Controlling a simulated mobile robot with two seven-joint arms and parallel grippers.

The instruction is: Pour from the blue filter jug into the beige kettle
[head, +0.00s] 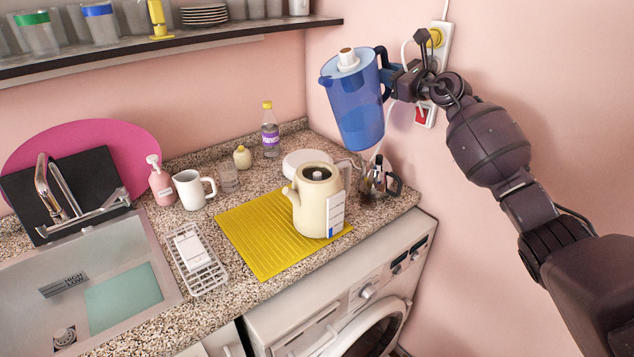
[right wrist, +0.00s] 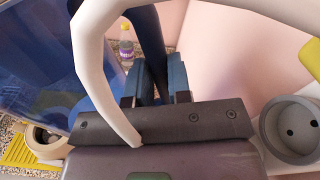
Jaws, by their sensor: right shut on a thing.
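The blue filter jug (head: 356,97) is in the air above and behind the beige kettle, at the right back of the counter. It is tilted slightly, with its spout to the left. My right gripper (head: 393,80) is shut on the jug's dark blue handle. In the right wrist view the jug's blue wall (right wrist: 40,60) fills the left, and the gripper fingers (right wrist: 160,82) close around the handle. The beige kettle (head: 316,204) stands upright on a yellow mat (head: 258,245), its top opening facing up. My left gripper is not in view.
A glass pot (head: 375,183) stands right of the kettle, under the jug. A white mug (head: 190,190), pink soap bottle (head: 160,182) and wire rack (head: 200,262) are to the left. Power sockets (head: 432,75) and cords are on the wall by my gripper.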

